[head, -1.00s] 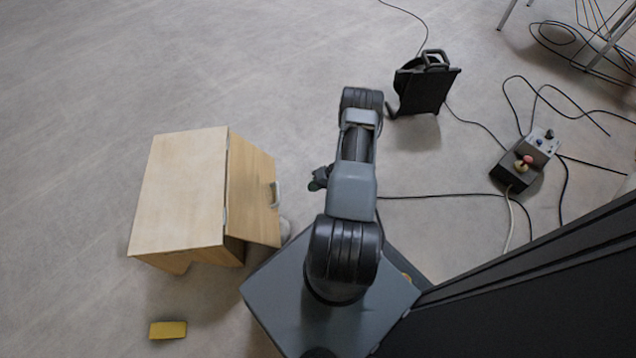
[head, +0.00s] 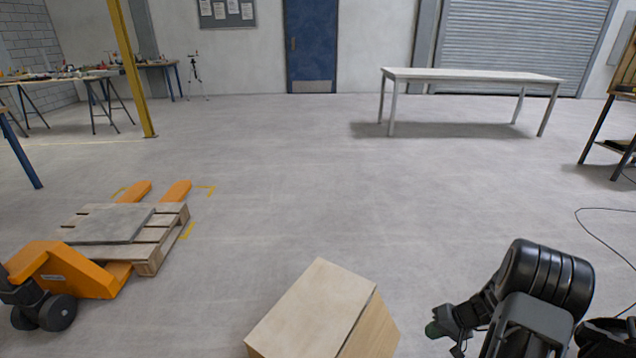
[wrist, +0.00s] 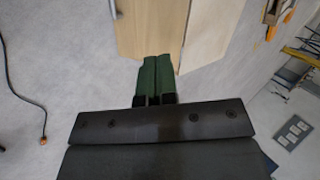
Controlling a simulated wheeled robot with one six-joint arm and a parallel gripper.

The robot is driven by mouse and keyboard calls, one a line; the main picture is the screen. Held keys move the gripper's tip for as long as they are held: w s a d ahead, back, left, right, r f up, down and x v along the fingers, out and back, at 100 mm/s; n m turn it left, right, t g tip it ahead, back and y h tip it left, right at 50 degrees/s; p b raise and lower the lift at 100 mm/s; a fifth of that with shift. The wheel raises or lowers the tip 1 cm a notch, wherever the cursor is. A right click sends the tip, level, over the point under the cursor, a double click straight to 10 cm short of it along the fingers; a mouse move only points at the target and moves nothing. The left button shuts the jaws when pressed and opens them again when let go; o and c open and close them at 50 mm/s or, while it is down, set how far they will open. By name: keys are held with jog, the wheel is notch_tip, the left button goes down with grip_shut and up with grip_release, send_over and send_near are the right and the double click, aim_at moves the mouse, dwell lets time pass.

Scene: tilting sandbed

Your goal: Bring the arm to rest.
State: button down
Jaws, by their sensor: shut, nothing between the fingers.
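My gripper shows in the wrist view (wrist: 155,80), its two green fingers together with nothing between them. In the head view my gripper (head: 436,330) is at the lower right, on the folded dark arm. It is to the right of a light wooden cabinet (head: 312,308) and looks apart from it. The cabinet's pale panels also show beyond the fingertips in the wrist view (wrist: 205,35). The lower part of the cabinet is cut off by the head view's bottom edge.
An orange pallet jack (head: 75,270) with a wooden pallet (head: 150,258) stands at left. A white table (head: 470,75) is at the back right. A dark cable (head: 605,230) lies on the floor at right. The middle floor is clear.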

jog(key=a+r+n+h+p, duration=0.1)
jog(key=a+r+p, duration=0.15)
jog(key=r, duration=0.55)
jog(key=a+r+p, duration=0.2)
jog(key=r+p, duration=0.1)
jog(key=r, duration=0.5)
jog(key=s+a+r+n+h+p, duration=0.1)
jog(key=s+a+r+p, duration=0.3)
jog(key=r, duration=0.7)
jog(key=s+a+r+t+h+p, duration=0.1)
jog(key=s+a+r+h+p, duration=0.1)
jog(key=s+a+r+p, duration=0.2)
jog(key=s+a+r+n+h+p, duration=0.1)
jog(key=s+a+r+p, duration=0.3)
jog(key=r+p, duration=0.5)
notch_tip(320, 180, up, 11)
jog(key=shift+s+n+t+h, duration=0.3)
jog(key=shift+s+h, duration=0.25)
jog(key=shift+h, duration=0.25)
